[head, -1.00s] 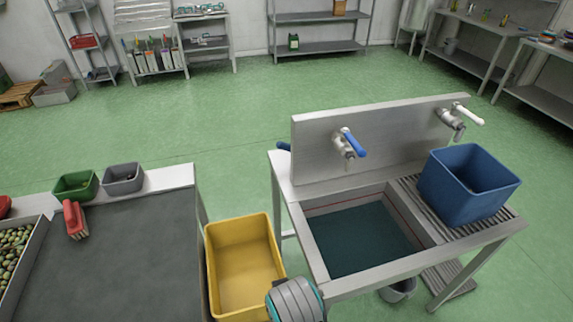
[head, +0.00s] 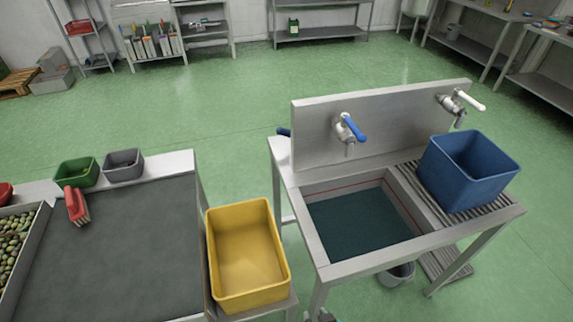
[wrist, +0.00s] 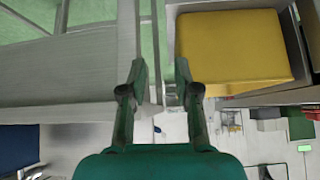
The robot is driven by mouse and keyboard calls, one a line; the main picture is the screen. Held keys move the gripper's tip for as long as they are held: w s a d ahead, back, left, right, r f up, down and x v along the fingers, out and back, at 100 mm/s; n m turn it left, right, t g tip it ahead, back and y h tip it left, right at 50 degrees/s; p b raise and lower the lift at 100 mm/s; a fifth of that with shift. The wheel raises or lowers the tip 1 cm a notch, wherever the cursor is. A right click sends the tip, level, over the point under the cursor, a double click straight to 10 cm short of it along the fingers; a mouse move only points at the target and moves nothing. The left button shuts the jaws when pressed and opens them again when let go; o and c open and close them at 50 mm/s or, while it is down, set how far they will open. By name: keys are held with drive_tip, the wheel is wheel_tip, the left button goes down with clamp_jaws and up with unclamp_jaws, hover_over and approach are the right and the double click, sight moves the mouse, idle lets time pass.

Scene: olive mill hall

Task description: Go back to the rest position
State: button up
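My gripper (wrist: 160,88) shows in the wrist view with its two green and black fingers spread apart and nothing between them. It is open and empty. In the head view the gripper's fingers are not visible; only a small part of my arm shows at the bottom edge, in front of the sink stand. In the wrist view the yellow bin (wrist: 235,50) is at the upper right, apart from the fingers.
The yellow bin (head: 246,255) stands between the grey-topped table (head: 130,240) and the steel sink (head: 310,225). A blue bin (head: 466,170) stands on the sink's ribbed drainboard. A grey bucket (head: 397,275) is below. Green floor behind is clear.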

drive_tip(key=s+d+r+m+t+h, duration=0.1)
drive_tip(key=s+d+r+t, duration=0.2)
drive_tip(key=s, duration=0.8)
drive_tip(key=s+d+r+m+t+h, duration=0.1)
drive_tip(key=s+d+r+t, duration=0.3)
drive_tip(key=s+d+r, duration=0.4)
drive_tip(key=v, duration=0.3)
drive_tip(key=shift+s+r, duration=0.2)
drive_tip(key=shift+s, duration=0.1)
